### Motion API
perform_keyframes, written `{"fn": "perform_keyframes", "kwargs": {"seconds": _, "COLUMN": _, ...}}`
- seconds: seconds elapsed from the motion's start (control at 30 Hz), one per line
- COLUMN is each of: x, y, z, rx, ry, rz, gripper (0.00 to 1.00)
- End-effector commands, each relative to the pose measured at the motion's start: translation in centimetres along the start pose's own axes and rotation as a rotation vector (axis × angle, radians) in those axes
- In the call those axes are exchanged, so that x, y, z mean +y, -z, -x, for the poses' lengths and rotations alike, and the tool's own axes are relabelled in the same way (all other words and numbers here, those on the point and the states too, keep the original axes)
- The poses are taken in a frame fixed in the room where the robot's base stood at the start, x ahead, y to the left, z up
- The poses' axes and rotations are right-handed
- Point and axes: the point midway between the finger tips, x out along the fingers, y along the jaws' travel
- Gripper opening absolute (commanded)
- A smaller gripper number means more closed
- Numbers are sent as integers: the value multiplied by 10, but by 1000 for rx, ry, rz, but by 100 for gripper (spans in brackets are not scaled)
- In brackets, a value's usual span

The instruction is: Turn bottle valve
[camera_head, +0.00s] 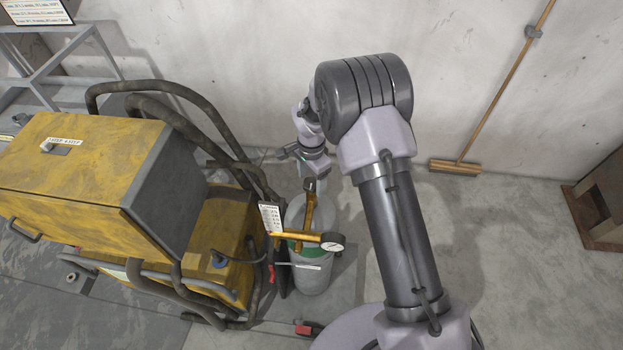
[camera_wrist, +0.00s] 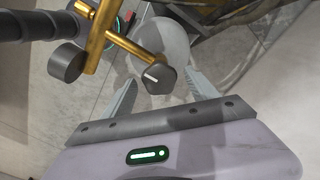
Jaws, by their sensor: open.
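The grey gas bottle (camera_head: 313,278) stands upright beside the yellow machine, with a brass fitting (camera_head: 308,222) and a round gauge (camera_head: 333,242) on top. A dark valve knob (camera_head: 310,185) sits at the upper end of the fitting. In the wrist view the dark knob (camera_wrist: 159,79) has a white mark and ends a brass pipe (camera_wrist: 130,45). The bottle's rounded grey body (camera_wrist: 165,40) is behind it. My gripper (camera_wrist: 163,88) is open, with one finger on each side of the knob in the picture. I cannot tell the gap in depth, or whether they touch.
The yellow machine (camera_head: 90,190) with thick dark hoses (camera_head: 185,110) stands left of the bottle. A tag (camera_head: 270,217) hangs by the fitting. A broom (camera_head: 455,167) leans on the wall. A brown box (camera_head: 600,205) stands at the right.

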Motion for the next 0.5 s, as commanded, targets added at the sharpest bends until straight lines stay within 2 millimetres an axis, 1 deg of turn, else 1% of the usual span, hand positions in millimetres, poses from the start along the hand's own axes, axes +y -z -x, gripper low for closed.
{"fn": "perform_keyframes", "kwargs": {"seconds": 0.1, "x": 0, "y": 0, "z": -3, "rx": 0, "ry": 0, "rz": 0, "gripper": 68}}
{"fn": "perform_keyframes", "kwargs": {"seconds": 0.27, "x": 0, "y": 0, "z": -3, "rx": 0, "ry": 0, "rz": 0, "gripper": 68}}
{"fn": "perform_keyframes", "kwargs": {"seconds": 0.3, "x": 0, "y": 0, "z": -3, "rx": 0, "ry": 0, "rz": 0, "gripper": 64}}
{"fn": "perform_keyframes", "kwargs": {"seconds": 0.37, "x": 0, "y": 0, "z": -3, "rx": 0, "ry": 0, "rz": 0, "gripper": 52}}
{"fn": "perform_keyframes", "kwargs": {"seconds": 0.5, "x": 0, "y": 0, "z": -3, "rx": 0, "ry": 0, "rz": 0, "gripper": 25}}
